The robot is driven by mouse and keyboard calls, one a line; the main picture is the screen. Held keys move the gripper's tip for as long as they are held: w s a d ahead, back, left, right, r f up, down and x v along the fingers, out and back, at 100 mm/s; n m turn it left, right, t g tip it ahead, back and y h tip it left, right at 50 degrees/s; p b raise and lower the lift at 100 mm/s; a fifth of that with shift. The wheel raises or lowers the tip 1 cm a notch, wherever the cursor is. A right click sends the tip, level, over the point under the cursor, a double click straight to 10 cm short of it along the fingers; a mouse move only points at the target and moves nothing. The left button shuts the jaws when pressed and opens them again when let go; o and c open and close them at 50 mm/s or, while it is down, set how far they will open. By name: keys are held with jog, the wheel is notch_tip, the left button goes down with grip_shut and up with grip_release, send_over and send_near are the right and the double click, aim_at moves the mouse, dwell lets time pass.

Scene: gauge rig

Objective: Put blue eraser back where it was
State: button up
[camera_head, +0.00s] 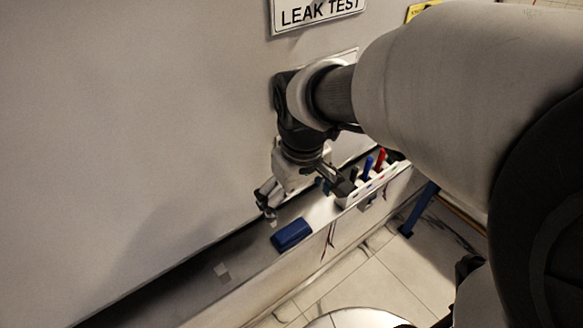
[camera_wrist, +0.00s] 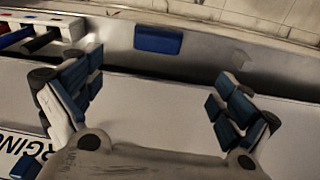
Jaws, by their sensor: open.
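The blue eraser (camera_head: 292,235) lies on the long narrow ledge (camera_head: 190,290) at the foot of the pale board. It also shows in the wrist view (camera_wrist: 158,39) at the top, between the fingers in sideways position but beyond their tips. My gripper (camera_head: 303,192) is open and empty, close to the board and above the ledge. In the wrist view its two blue-padded fingers (camera_wrist: 158,78) are spread wide. The eraser is apart from both fingers.
A white pen holder (camera_head: 352,199) with red, blue and dark markers stands on the ledge right of the eraser, close to one finger. A small pale patch (camera_head: 222,272) is on the ledge left of the eraser. A "LEAK TEST" sign (camera_head: 318,13) is on the board above.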

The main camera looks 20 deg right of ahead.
jog(key=s+r+m+t, duration=0.2)
jog(key=s+r, duration=0.4)
jog(key=s, duration=0.6)
jog(key=shift+m+t, duration=0.3)
jog(key=shift+t, duration=0.4)
jog(key=shift+w+f, duration=0.1)
jog(key=shift+f, duration=0.1)
